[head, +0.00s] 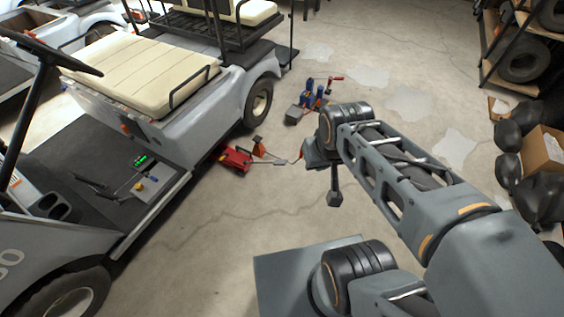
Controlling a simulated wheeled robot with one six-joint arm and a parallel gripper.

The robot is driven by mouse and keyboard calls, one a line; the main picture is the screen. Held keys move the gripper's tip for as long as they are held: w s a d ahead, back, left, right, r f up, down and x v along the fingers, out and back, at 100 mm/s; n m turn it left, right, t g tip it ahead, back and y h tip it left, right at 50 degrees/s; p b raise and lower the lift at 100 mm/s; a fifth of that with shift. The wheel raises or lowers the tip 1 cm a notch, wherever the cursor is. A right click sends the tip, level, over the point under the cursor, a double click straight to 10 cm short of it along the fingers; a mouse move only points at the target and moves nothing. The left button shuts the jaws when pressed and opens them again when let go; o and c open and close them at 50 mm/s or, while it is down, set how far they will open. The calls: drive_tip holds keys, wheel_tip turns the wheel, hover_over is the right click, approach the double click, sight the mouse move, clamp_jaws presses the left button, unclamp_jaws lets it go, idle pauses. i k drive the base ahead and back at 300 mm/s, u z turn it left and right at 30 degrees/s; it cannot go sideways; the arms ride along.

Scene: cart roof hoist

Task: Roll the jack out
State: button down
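The red jack (236,158) sits low on the floor at the side of the grey cart (195,115), just in front of its rear wheel. An orange upright part (258,147) stands beside its red body, and a thin handle (283,162) runs right along the floor toward my gripper. A dark piece (335,195) hangs below the wrist.
A blue and red device (313,95) stands on the floor behind the gripper. Shelves with tyres (523,60), dark bags (508,135) and a cardboard box (545,150) line the right side. The cart's front wheel (65,297) is at lower left. Cracked floor between is clear.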

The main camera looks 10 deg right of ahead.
sight(235, 160)
drive_tip(key=u, duration=0.35)
drive_tip(key=i, duration=0.6)
drive_tip(key=u, duration=0.6)
drive_tip(key=i, duration=1.5)
drive_tip(key=z, duration=0.25)
